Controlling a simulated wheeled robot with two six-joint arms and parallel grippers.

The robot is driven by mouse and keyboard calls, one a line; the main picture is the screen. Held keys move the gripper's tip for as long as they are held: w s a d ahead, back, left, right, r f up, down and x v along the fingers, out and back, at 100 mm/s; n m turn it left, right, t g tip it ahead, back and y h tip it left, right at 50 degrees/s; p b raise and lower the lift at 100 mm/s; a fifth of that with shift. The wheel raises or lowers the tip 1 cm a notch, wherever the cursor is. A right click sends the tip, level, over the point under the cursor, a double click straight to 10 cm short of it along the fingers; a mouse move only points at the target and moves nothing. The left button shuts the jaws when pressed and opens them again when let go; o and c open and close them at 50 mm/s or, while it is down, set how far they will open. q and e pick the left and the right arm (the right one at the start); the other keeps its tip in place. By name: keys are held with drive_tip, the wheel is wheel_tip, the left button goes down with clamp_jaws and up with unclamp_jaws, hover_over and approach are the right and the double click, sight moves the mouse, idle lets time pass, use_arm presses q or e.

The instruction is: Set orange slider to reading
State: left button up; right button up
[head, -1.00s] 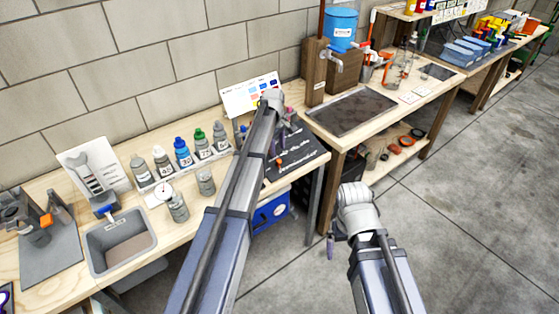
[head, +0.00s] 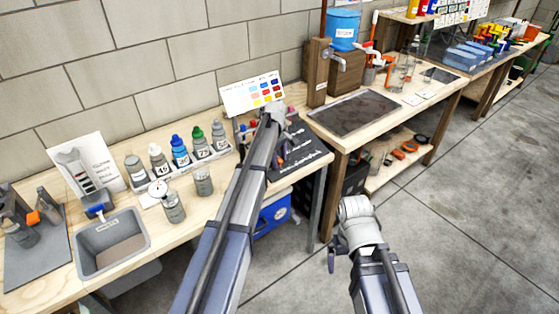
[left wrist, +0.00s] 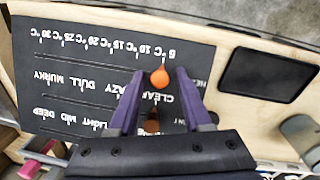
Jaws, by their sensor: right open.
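The dark scale board (left wrist: 60,60) fills much of the left wrist view, upside down, with a temperature row, a clear-to-murky row and a light-to-deep row. The round orange slider (left wrist: 159,77) is at the low end of the temperature row, near the 5 °C mark. A darker brownish slider (left wrist: 152,124) shows below it, partly shaded. My left gripper (left wrist: 158,74) is open, its purple fingertips either side of the orange slider with gaps. In the head view, my left arm partly covers the board (head: 305,150). My right gripper (head: 332,260) hangs empty beyond the bench's front edge.
A black rectangular panel (left wrist: 268,75) lies beside the board. Numbered bottles (head: 180,150) stand in a rack left of my left arm. A colour chart (head: 253,95) stands behind the board. A grey bin (head: 113,242) is further left.

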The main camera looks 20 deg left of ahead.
use_arm(q)
clamp_jaws()
idle(1.2)
